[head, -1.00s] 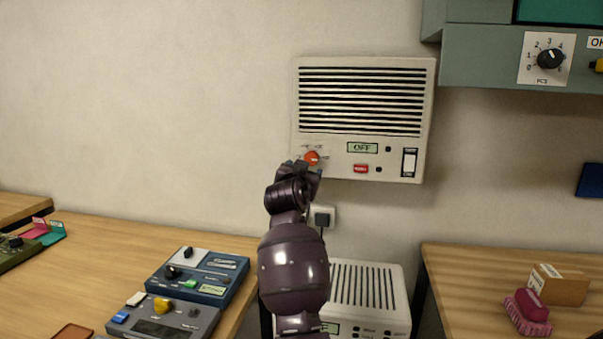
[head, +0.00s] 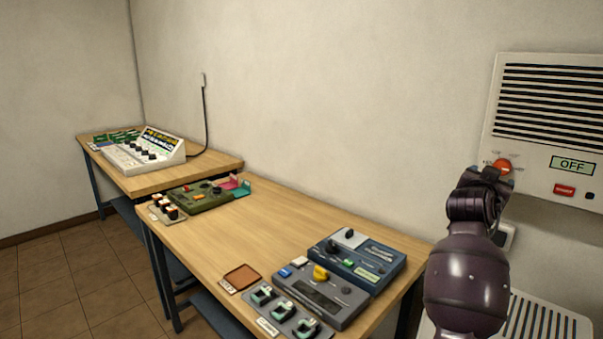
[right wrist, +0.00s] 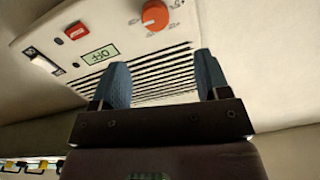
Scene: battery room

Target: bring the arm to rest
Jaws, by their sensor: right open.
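My right arm is raised in front of the white wall unit (head: 548,125) at the right of the head view. My right gripper (head: 488,176) is close to the unit's orange-red knob (head: 503,166) there. In the right wrist view the two blue-grey fingers of my right gripper (right wrist: 162,85) are apart with nothing between them. The orange knob (right wrist: 155,14) lies beyond the fingertips, clear of them. The unit's display (right wrist: 100,55) reads OFF. My left gripper is in neither view.
A wooden bench (head: 255,225) holds a blue-grey device (head: 357,258), a grey device (head: 322,295) and a green device (head: 203,197). A farther table (head: 200,171) carries a white console (head: 150,150). A second white unit (head: 545,320) stands below the wall unit. Tiled floor (head: 60,285) is clear at left.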

